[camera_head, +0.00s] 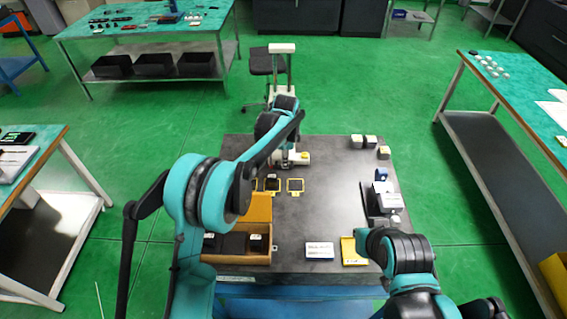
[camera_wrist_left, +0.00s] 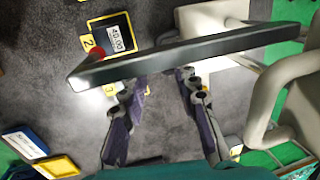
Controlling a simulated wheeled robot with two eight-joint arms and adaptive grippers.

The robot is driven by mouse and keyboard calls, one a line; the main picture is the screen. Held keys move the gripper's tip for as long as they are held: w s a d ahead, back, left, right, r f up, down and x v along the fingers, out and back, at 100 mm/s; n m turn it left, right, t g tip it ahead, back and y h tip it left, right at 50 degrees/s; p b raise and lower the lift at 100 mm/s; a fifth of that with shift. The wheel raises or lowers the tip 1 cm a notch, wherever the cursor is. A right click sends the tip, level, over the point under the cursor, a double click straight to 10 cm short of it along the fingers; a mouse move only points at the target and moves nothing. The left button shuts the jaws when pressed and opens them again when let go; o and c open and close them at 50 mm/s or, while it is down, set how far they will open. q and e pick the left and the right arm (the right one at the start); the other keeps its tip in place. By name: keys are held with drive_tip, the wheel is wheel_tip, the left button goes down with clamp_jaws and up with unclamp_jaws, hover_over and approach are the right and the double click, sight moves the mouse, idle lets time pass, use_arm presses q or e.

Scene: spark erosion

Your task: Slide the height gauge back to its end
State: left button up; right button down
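The height gauge (camera_head: 281,75) stands upright at the back edge of the dark granite plate (camera_head: 325,225), its pale base (camera_head: 296,158) on the plate. My left wrist overlaps its column in the head view, and the left fingertips are hidden there. In the left wrist view a long dark bar (camera_wrist_left: 190,54) crosses above my left gripper (camera_wrist_left: 162,80). The two fingers are apart, with bare plate showing between them; their tips end at the bar, and contact cannot be told. My right arm shows at lower right in the head view, its gripper out of sight.
Yellow-framed places (camera_head: 295,185) lie near the gauge; one display reads 40.00 (camera_wrist_left: 117,38). A wooden box (camera_head: 240,258), a white card (camera_head: 319,251) and a yellow one (camera_head: 353,251) lie in front. Small blocks (camera_head: 371,141) and a dark tray (camera_head: 369,207) stand right.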

use_arm(q)
drive_tip(key=f, duration=0.2)
drive_tip(key=w+f, duration=0.1)
drive_tip(key=f, duration=0.2)
drive_tip(key=shift+a+f+b, duration=0.1)
drive_tip(key=shift+b, duration=0.2)
drive_tip(key=shift+c, duration=0.4)
clamp_jaws()
